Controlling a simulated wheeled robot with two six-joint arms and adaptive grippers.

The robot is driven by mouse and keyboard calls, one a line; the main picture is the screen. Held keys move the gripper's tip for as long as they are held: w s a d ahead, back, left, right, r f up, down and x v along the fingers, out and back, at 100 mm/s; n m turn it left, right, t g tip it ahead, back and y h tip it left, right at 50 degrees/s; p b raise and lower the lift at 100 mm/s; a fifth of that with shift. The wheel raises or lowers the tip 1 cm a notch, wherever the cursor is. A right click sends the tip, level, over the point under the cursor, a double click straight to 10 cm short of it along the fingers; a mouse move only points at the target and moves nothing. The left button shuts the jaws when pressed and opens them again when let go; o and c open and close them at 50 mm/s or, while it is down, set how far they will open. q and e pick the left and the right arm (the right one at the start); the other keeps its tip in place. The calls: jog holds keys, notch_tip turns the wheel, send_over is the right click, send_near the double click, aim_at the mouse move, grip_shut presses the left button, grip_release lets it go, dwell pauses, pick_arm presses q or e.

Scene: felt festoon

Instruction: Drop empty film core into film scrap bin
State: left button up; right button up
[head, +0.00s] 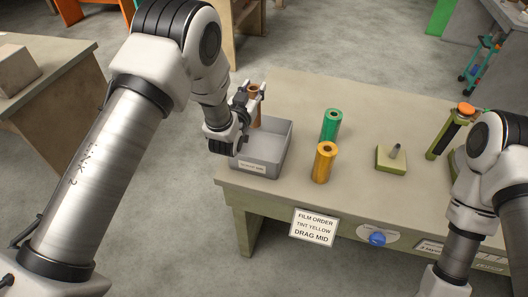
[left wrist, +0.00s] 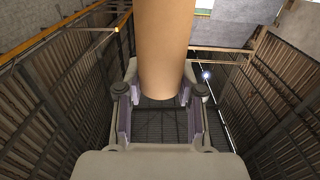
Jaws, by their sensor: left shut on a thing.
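The empty film core (head: 254,91) is a plain brown tube, upright between the fingers of my left gripper (head: 246,98). In the left wrist view the tan core (left wrist: 165,45) stands between the two jaws, which are shut on it. The film scrap bin (head: 258,168) is a grey open-topped box with a small label at the table's left front corner. My left gripper and the core are over the bin's back left part in the head view; their exact height above it is hard to tell. My right arm shows at the right, but its gripper is out of view.
A green roll (head: 331,124) and a yellow roll (head: 325,162) stand upright right of the bin. A small olive block with a grey peg (head: 391,159) sits further right. A sign (head: 313,227) on the table front reads film order, tint yellow, drag mid.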

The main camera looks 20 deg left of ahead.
pick_arm(q)
jog(key=f, duration=0.1)
jog(key=f+b, duration=0.1)
jog(key=d+f+b, duration=0.1)
jog(key=f, duration=0.1)
jog(key=shift+s+f, duration=0.1)
jog(key=shift+s, duration=0.3)
jog(key=shift+w+a+f, duration=0.3)
jog(key=shift+a+f, duration=0.05)
jog(key=shift+f, duration=0.15)
jog(key=o, duration=1.1)
jog(key=shift+s+r, duration=0.1)
jog(key=shift+s, duration=0.05)
jog(key=shift+d, duration=0.2)
jog(key=shift+a, duration=0.1)
